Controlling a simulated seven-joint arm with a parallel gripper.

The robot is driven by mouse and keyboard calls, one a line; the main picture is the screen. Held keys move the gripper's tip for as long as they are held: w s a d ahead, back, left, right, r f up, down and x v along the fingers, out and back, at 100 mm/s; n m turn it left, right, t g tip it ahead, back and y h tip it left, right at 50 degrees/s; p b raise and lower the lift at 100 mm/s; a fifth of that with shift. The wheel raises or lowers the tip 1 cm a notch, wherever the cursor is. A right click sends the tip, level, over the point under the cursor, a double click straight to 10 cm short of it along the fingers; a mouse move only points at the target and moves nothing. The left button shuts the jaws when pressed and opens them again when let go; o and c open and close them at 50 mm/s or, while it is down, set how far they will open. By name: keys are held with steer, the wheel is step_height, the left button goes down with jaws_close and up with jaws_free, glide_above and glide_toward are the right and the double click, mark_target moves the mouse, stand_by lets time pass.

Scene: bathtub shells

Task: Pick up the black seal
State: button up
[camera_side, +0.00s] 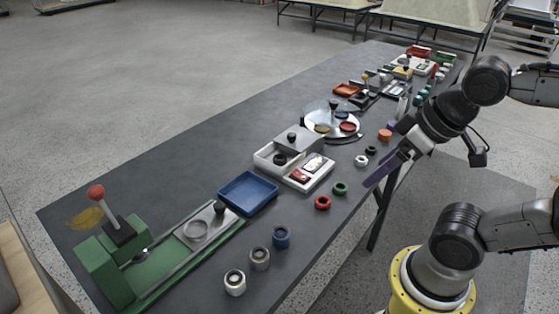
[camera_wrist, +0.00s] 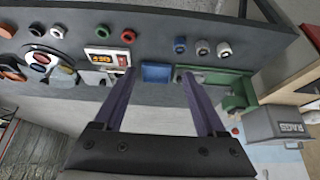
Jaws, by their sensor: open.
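The black seal (camera_side: 371,150) is a small dark ring lying on the grey table near its front edge, just beyond the white ring (camera_side: 361,160). In the wrist view the black seal (camera_wrist: 37,30) is at the upper left, left of the white ring (camera_wrist: 57,32). My gripper (camera_side: 372,182) has long purple fingers and hangs above the table's front edge, apart from the seal. In the wrist view my gripper (camera_wrist: 158,72) is open, with nothing between its fingers. The seal lies well left of both fingers there.
A green ring (camera_side: 340,188) and a red ring (camera_side: 322,202) lie nearer the camera in the same row. An orange part (camera_side: 385,134) lies beyond the seal. A white compartment tray (camera_side: 265,160), a blue tray (camera_side: 248,208) and a round plate (camera_side: 318,128) stand behind the row.

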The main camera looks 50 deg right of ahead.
steer(key=shift+o, duration=1)
